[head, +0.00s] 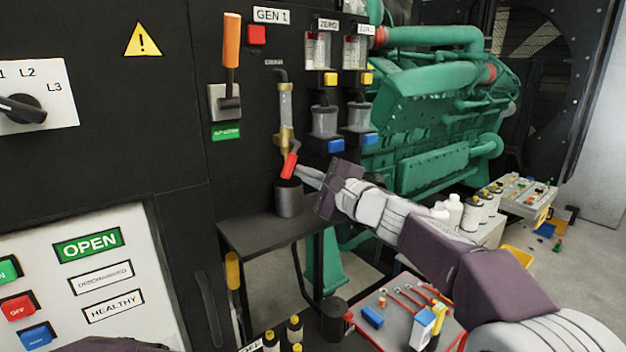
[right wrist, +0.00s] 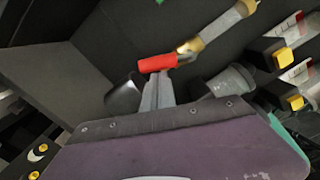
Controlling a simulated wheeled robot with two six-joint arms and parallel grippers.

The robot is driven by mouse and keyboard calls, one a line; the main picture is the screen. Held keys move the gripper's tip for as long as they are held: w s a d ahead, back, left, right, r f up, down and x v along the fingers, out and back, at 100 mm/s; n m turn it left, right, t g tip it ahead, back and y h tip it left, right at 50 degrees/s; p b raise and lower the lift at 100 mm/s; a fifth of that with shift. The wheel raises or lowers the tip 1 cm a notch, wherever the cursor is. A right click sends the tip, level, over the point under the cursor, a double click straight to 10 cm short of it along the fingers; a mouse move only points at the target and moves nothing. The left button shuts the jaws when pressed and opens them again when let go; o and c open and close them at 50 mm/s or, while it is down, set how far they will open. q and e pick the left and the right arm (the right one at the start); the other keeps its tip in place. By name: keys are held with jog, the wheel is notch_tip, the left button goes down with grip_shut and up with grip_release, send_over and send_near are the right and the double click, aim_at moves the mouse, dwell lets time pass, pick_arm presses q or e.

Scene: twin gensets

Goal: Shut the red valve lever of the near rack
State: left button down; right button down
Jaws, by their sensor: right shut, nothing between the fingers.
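The red valve lever (head: 289,166) sits at the lower end of a brass valve (head: 286,139), under a clear sight tube on the black GEN 1 panel. It points down, slightly tilted, above a grey cup (head: 289,198). My right gripper (head: 300,171) is shut and empty, its fingertips close to the lever's right side. In the right wrist view the red lever (right wrist: 157,63) lies just beyond the closed fingertips (right wrist: 158,80); I cannot tell whether they touch. The brass fitting (right wrist: 190,46) is beside it. My left gripper is not in view.
A dark shelf (head: 262,232) carries the cup. Sample bowls with blue and yellow taps (head: 325,120) hang right of the valve. An orange-handled lever (head: 231,42) is at upper left. A tool cart (head: 385,318) stands below my right arm. The green engine (head: 440,110) is behind.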

jog(key=m, duration=0.2)
jog(key=a+m+b, duration=0.1)
jog(key=m, duration=0.1)
jog(key=s+a+m+b, duration=0.1)
jog(key=shift+r+m, duration=0.2)
jog(key=shift+m, duration=0.2)
jog(key=r+m, duration=0.1)
jog(key=m, duration=0.1)
jog(key=s+a+r+m, duration=0.1)
jog(key=m, duration=0.1)
jog(key=a+m+p, duration=0.1)
jog(key=m, duration=0.1)
jog(key=shift+s+a+r+m+t, duration=0.15)
jog(key=shift+s+r+m+t, duration=0.15)
jog(key=shift+s+r, duration=0.1)
jog(key=shift+r, duration=0.1)
